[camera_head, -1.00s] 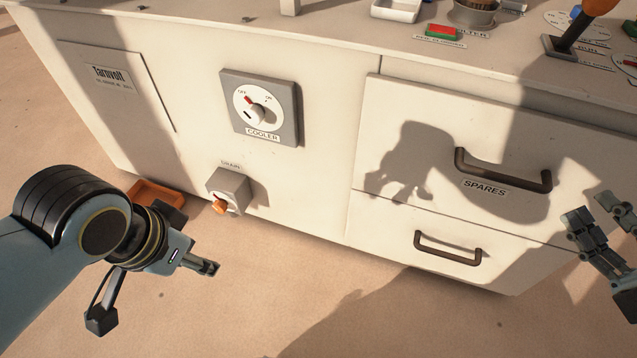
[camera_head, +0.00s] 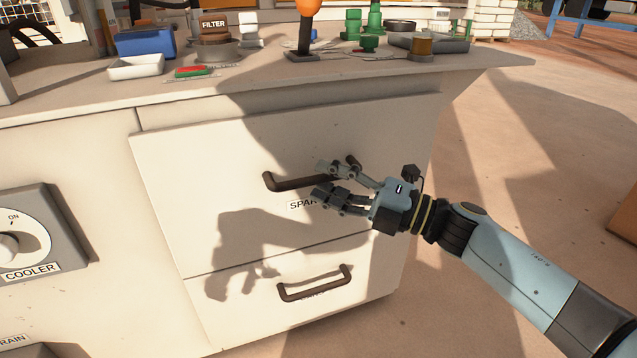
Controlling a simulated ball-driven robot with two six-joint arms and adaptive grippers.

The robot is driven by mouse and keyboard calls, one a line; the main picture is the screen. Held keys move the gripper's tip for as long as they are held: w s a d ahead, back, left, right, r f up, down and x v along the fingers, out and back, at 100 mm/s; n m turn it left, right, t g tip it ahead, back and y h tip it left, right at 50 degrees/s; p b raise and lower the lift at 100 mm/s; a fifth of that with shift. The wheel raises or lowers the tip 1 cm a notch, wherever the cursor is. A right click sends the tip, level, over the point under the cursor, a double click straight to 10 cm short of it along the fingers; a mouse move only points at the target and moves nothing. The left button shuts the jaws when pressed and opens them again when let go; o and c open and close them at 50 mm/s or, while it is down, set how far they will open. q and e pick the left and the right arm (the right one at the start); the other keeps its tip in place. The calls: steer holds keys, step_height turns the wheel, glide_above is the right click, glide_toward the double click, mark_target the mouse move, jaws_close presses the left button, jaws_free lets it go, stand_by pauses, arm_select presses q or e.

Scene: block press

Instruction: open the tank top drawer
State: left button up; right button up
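The top drawer (camera_head: 200,170) is a pale front in the bench with a dark handle (camera_head: 287,184) and a label that begins "SPA", the rest hidden by my gripper. It looks shut. My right gripper (camera_head: 322,178) comes in from the right at the handle's right half. Its fingers are spread, one above and one below the line of the bar, and part of the bar is hidden behind them. I cannot tell whether they touch it. My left gripper is out of view.
A lower drawer (camera_head: 230,310) with its own dark handle (camera_head: 315,285) is below. The cooler dial (camera_head: 30,240) is at the left. On the worktop stand a blue bin (camera_head: 145,42), a white tray (camera_head: 136,67) and an orange-topped lever (camera_head: 305,30). Open floor lies right.

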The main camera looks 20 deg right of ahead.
steer(key=shift+x, duration=0.9)
jaws_close()
